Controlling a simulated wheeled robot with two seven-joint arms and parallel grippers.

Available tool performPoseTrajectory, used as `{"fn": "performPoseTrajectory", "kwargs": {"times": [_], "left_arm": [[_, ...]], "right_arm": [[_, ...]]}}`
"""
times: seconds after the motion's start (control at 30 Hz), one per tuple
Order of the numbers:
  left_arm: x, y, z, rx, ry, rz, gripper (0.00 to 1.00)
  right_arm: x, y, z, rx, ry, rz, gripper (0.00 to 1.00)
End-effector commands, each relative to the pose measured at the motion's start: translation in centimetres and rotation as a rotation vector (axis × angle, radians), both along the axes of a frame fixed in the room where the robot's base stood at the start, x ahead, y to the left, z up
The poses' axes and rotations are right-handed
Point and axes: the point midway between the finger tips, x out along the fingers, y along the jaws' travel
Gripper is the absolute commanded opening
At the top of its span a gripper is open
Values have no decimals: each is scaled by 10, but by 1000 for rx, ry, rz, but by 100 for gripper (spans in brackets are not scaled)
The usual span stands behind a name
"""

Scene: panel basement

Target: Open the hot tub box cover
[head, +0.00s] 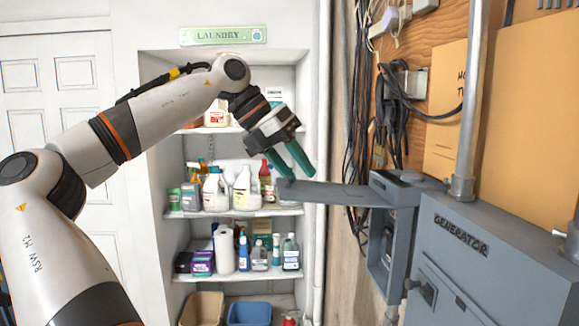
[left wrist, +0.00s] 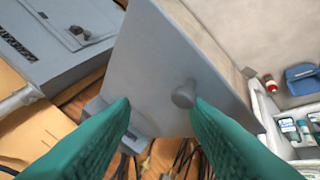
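The grey box (head: 378,250) is mounted on the wall left of the generator cabinet, and its front shows an open hollow. Its flat grey cover (head: 335,192) is raised and sticks out to the left from the box's top, about level. The cover's broad face (left wrist: 165,60) fills the middle of the left wrist view, with a round knob (left wrist: 184,95) on it. My left gripper (head: 297,172) is at the cover's outer end with its teal fingers apart. The knob lies between the fingertips, close to one; I cannot tell if they touch. My right gripper is not in view.
The generator cabinet (head: 490,270) fills the lower right, with a vertical pipe (head: 468,100) above it. Cables (head: 365,120) hang on the wall behind. Laundry shelves (head: 262,211) with bottles stand behind my left arm. A white door (head: 60,90) is at the left.

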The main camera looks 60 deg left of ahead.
Motion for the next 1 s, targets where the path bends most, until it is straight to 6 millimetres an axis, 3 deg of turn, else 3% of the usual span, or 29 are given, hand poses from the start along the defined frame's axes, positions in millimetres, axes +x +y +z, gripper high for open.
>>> {"fn": "performPoseTrajectory", "kwargs": {"times": [0.77,1.0], "left_arm": [[-1,0,2,0,-5,1,36],[-16,7,24,0,-7,5,36]], "right_arm": [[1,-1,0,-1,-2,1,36],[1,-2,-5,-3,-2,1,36]]}}
